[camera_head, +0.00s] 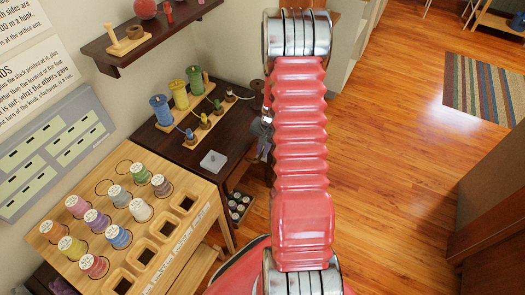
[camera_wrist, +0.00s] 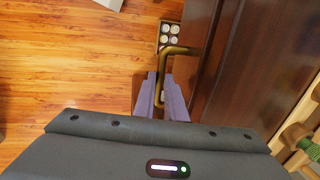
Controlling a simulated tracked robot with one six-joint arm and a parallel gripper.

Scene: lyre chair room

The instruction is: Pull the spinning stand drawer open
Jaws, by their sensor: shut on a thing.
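The spinning stand (camera_head: 178,143) is a dark brown wooden table against the wall in the head view, with spools on top. In the wrist view its dark wood (camera_wrist: 262,45) fills the right side. A bent brass handle (camera_wrist: 178,50) stands out from the drawer front (camera_wrist: 208,50). My gripper (camera_wrist: 161,98) has its purple fingers shut on the handle's near part. In the head view my gripper (camera_head: 264,150) is beside the stand's right edge, partly hidden by my red arm. The drawer front is hidden there, and I cannot tell how far the drawer is out.
A small box of round white-topped things (camera_head: 239,206) is low by the stand, also in the wrist view (camera_wrist: 170,36). A slanted wooden spool rack (camera_head: 125,215) stands at the near left. A wall shelf (camera_head: 150,38) hangs above. Wooden floor (camera_head: 400,140) is clear to the right.

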